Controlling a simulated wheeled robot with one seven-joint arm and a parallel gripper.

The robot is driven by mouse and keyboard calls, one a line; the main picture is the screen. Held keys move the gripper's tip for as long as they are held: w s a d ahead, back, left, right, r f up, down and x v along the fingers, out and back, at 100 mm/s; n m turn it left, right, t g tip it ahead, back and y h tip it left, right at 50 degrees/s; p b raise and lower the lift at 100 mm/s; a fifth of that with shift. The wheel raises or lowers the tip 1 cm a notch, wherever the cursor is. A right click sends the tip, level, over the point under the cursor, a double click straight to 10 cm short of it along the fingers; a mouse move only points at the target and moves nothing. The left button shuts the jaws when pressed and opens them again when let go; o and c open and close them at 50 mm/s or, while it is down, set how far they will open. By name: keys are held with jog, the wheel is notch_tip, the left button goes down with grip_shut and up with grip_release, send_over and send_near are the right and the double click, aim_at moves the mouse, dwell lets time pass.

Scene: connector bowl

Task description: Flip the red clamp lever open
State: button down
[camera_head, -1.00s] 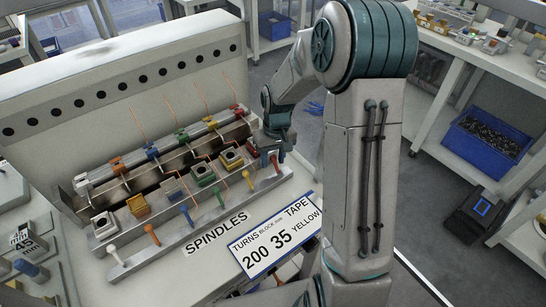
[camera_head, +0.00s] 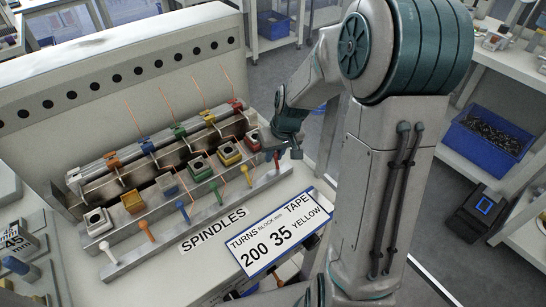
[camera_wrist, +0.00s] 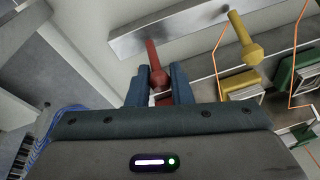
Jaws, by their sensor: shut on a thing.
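The red clamp lever (camera_head: 277,159) is a short rod with a rounded end, at the right end of the front metal bar. In the wrist view the red lever (camera_wrist: 152,53) runs from the bar to its round end between my fingertips. My gripper (camera_wrist: 159,86) is shut on that end; the fingers hide part of it. In the head view my gripper (camera_head: 291,149) is at the right end of the rack, just beside the lever. A red block (camera_head: 252,141) sits in the rack left of my gripper.
White, orange, blue, green and yellow levers (camera_head: 246,174) stand along the same bar (camera_head: 222,198). Thin copper wires rise from the rack. A yellow lever (camera_wrist: 243,38) is close to my gripper.

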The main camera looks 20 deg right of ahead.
aim_at(277, 163)
jog(key=shift+s+d+f+t+y+b, duration=0.2)
jog(key=shift+t+b, duration=0.3)
jog(key=shift+b, duration=0.55)
jog(key=shift+s+d+t+y+b, duration=0.1)
jog(key=shift+s+t+y+b, duration=0.3)
jog(key=shift+b, duration=0.65)
jog(key=t+b, duration=0.1)
jog(key=b, duration=0.4)
jog(key=shift+s+d+t, duration=0.1)
jog(key=shift+s+t, duration=0.1)
jog(key=shift+t, duration=0.2)
jog(key=t+b, duration=0.1)
jog(key=b, duration=0.4)
jog(key=s+t+y+b, duration=0.1)
jog(key=b, duration=0.4)
jog(key=t+b, duration=0.1)
jog(key=b, duration=0.5)
jog(key=shift+s+d+f+t+y, duration=0.3)
jog(key=shift+s+y, duration=0.1)
jog(key=b, duration=0.2)
jog(key=t+b, duration=0.1)
jog(key=b, duration=0.2)
jog(key=shift+s+d+r+y, duration=0.1)
jog(key=shift+s+d+y, duration=0.05)
jog(key=shift+s+y, duration=0.15)
jog(key=shift+s+r+t+b, duration=0.15)
jog(key=shift+t+b, duration=0.15)
jog(key=shift+b, duration=0.6)
